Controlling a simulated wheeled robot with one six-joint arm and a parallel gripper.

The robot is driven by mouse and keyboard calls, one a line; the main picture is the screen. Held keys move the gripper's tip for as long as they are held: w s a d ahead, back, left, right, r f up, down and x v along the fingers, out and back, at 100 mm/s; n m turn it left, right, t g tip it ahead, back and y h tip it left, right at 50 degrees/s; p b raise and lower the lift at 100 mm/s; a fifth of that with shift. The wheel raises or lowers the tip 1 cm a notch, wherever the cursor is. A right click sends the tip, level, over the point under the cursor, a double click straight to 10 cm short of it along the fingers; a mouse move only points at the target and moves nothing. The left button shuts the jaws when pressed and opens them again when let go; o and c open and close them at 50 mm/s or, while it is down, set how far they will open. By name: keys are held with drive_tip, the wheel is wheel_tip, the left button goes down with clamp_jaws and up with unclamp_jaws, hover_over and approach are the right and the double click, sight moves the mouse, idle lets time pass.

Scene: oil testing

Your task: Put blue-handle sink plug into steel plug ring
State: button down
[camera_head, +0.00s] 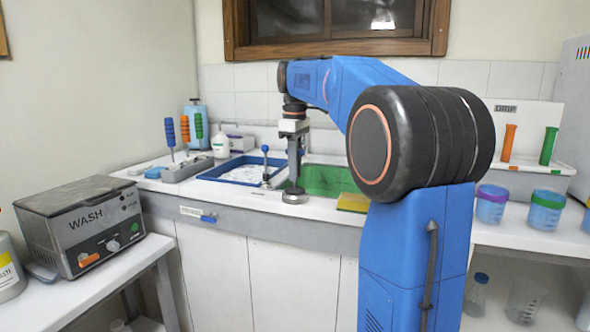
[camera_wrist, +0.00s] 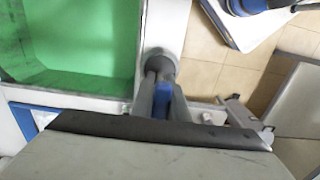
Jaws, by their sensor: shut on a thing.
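My gripper (camera_head: 294,172) points down at the front edge of the sink counter. In the wrist view its two dark fingers (camera_wrist: 163,100) are shut on the blue handle of the sink plug (camera_wrist: 162,92). A round grey steel piece (camera_wrist: 158,62) shows just beyond the fingertips. In the head view a steel disc (camera_head: 295,196) sits directly below the fingers, at counter height. I cannot tell whether this disc is the plug's body, the steel plug ring, or both together. The handle is mostly hidden by the fingers.
The green sink basin (camera_head: 328,178) lies right behind my gripper. A blue-knobbed upright rod (camera_head: 265,165) stands close on the left, beside a blue-rimmed tray (camera_head: 212,178). A yellow sponge-like block (camera_head: 352,202) lies to the right. The wash unit (camera_head: 88,222) stands far left.

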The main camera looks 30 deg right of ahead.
drive_tip(key=c, duration=1.7)
unclamp_jaws()
drive_tip(key=shift+c, duration=0.2)
wheel_tip(320, 180, up, 12)
drive_tip(key=shift+r, duration=0.1)
